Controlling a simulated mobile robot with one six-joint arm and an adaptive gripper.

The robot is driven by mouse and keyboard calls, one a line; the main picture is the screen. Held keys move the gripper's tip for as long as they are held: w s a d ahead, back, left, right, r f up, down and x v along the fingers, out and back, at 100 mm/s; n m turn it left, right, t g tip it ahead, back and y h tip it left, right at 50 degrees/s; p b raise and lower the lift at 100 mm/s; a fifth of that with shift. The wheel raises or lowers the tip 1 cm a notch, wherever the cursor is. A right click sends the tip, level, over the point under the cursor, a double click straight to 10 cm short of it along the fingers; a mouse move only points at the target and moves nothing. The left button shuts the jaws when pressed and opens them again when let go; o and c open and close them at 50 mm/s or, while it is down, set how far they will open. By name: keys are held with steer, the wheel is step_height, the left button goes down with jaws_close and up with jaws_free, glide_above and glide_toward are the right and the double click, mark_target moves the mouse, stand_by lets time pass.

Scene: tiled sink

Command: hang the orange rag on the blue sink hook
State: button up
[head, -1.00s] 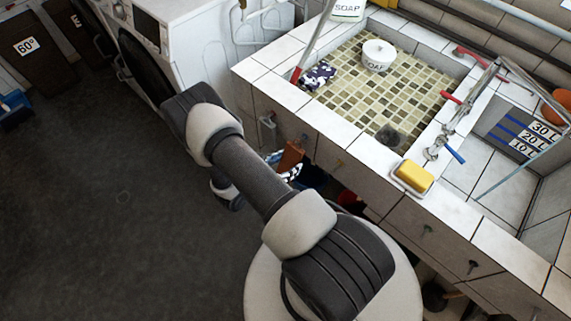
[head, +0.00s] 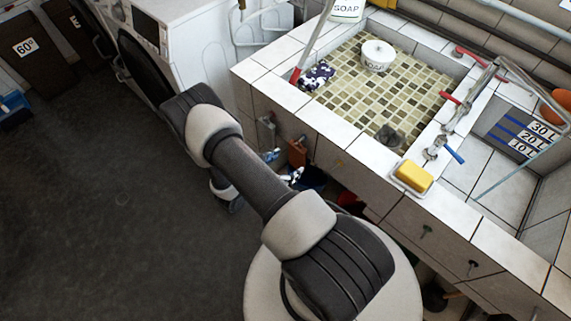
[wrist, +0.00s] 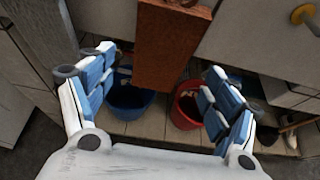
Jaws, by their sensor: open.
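The orange rag (head: 297,152) hangs down against the tiled front of the sink. It fills the top middle of the wrist view (wrist: 172,45), with its lower edge hanging free. A small hook tip shows at its upper part, but I cannot make out its colour. My gripper (wrist: 158,95) is open, with its blue-padded fingers spread to either side below the rag and nothing between them. In the head view my gripper (head: 281,168) is mostly hidden behind my arm, just below the rag.
A grey cloth (wrist: 40,38) hangs left of the rag. A yellow hook (wrist: 303,14) is on its right, with a green hook (head: 426,231) farther along. A blue bucket (wrist: 130,103) and a red bucket (wrist: 186,108) stand underneath.

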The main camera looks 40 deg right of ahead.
steer(key=v, duration=1.2)
step_height(320, 180, up, 23)
steer(key=s+a+m+g+y, duration=0.25)
steer(key=m+y, duration=0.25)
steer(key=m, duration=0.6)
steer(key=s+a+r+m+t+y, duration=0.3)
steer(key=s+a+r+m+y, duration=0.1)
steer(key=r, duration=0.4)
steer(key=s+a+r+m+t+y, duration=0.3)
steer(key=s+a+r+m+y, duration=0.1)
steer(key=s+r, duration=0.3)
steer(key=shift+s+a+r, duration=0.2)
steer(key=shift+a+r, duration=0.35)
steer(key=shift+a, duration=0.1)
